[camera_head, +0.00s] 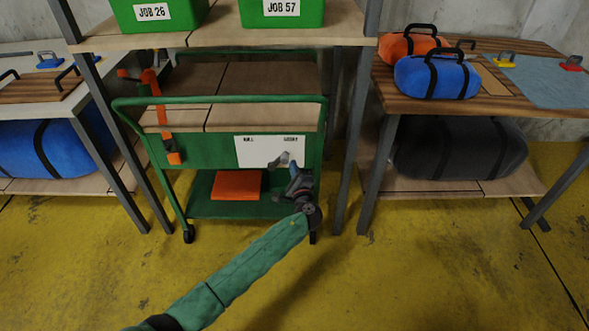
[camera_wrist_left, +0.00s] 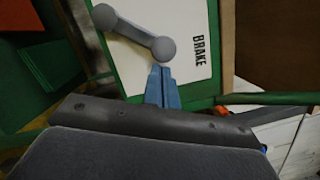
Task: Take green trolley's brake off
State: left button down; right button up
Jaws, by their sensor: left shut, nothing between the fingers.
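The green trolley (camera_head: 222,102) stands under a table, with a white brake panel (camera_head: 256,148) on its front. The panel (camera_wrist_left: 190,76) also fills the middle of the left wrist view, with the word BRAKE at its right. A grey brake lever (camera_wrist_left: 134,32) with rounded ends crosses it, and the end nearer BRAKE is close to my fingertips. The lever (camera_head: 279,161) looks small in the head view. My left gripper (camera_head: 296,170) is shut and empty in front of the panel. Its blue fingertips (camera_wrist_left: 160,76) are at the lever's end; whether they touch is unclear. My right gripper is not in view.
An orange-red object (camera_head: 237,185) lies on the trolley's lower shelf. An orange tool (camera_head: 160,115) hangs at the trolley's left. Table legs (camera_head: 350,140) stand close on both sides. Yellow floor (camera_head: 420,270) is clear in front.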

aim_at(283, 161)
pick_arm(q)
jog(key=shift+a+r+n, duration=0.2)
jog(key=shift+r+n, duration=0.05)
jog(key=shift+n, duration=0.15)
jog(key=a+r+n, duration=0.1)
jog(key=a+r+n+g+b, duration=0.1)
jog(key=n, duration=0.1)
jog(key=shift+r+n, duration=0.1)
jog(key=shift+n, duration=0.2)
jog(key=shift+a+r+n+g, duration=0.3)
jog(key=shift+a+r+n, duration=0.15)
jog(key=shift+a+n, duration=0.35)
jog(key=a+n+g+h+p, duration=0.1)
jog(key=a+n+h+p, duration=0.1)
jog(key=a+n, duration=0.6)
jog(key=shift+r+n+g+p, duration=0.2)
jog(key=shift+n+g+p, duration=0.2)
jog(key=shift+n+p, duration=0.1)
